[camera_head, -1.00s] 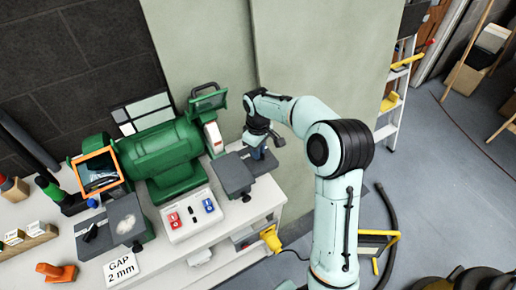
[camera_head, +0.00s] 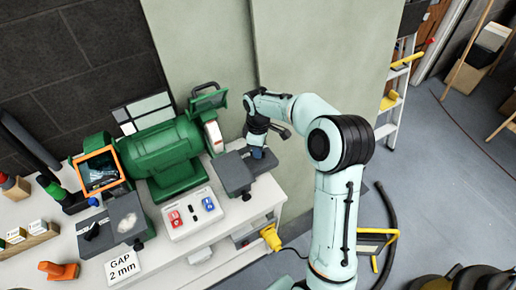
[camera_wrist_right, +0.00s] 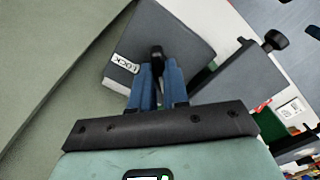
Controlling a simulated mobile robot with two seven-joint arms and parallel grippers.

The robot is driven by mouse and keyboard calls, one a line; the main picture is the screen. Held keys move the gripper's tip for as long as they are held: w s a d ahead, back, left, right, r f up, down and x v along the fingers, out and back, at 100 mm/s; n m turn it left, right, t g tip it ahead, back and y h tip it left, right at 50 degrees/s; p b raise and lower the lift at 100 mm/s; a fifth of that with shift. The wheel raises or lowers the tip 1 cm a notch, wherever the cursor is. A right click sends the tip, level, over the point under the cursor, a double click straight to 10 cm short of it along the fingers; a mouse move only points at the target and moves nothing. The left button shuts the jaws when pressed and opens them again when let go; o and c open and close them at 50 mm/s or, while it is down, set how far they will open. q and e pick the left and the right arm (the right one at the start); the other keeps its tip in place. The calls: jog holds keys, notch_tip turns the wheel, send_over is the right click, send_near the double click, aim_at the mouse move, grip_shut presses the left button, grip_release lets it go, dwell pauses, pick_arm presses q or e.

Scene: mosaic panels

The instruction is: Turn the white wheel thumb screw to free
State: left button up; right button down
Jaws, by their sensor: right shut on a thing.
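The green bench grinder (camera_head: 165,155) stands on the white bench, with its white wheel (camera_head: 213,132) on the right side. A dark grey tool rest (camera_head: 236,174) sits in front of that wheel. My right gripper (camera_head: 257,153) is at the far right end of this rest, fingers down. In the right wrist view its blue fingers (camera_wrist_right: 158,78) are shut on a black thumb screw (camera_wrist_right: 157,52), beside a grey block (camera_wrist_right: 180,35) with a LOCK label (camera_wrist_right: 126,64). The fingers hide the screw's lower part. My left gripper is out of view.
A switch box (camera_head: 190,213) with red and blue buttons lies in front of the grinder. A second rest (camera_head: 124,218) and a "GAP 2 mm" card (camera_head: 122,265) are at the left. A second black knob (camera_wrist_right: 275,40) shows in the wrist view. Pale wall stands close behind.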

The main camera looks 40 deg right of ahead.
jog(key=c, duration=1.1)
grip_release()
jog(key=shift+r, duration=0.1)
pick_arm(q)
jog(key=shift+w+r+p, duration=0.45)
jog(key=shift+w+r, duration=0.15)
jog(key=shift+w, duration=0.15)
pick_arm(e)
jog(key=shift+r, duration=6.6)
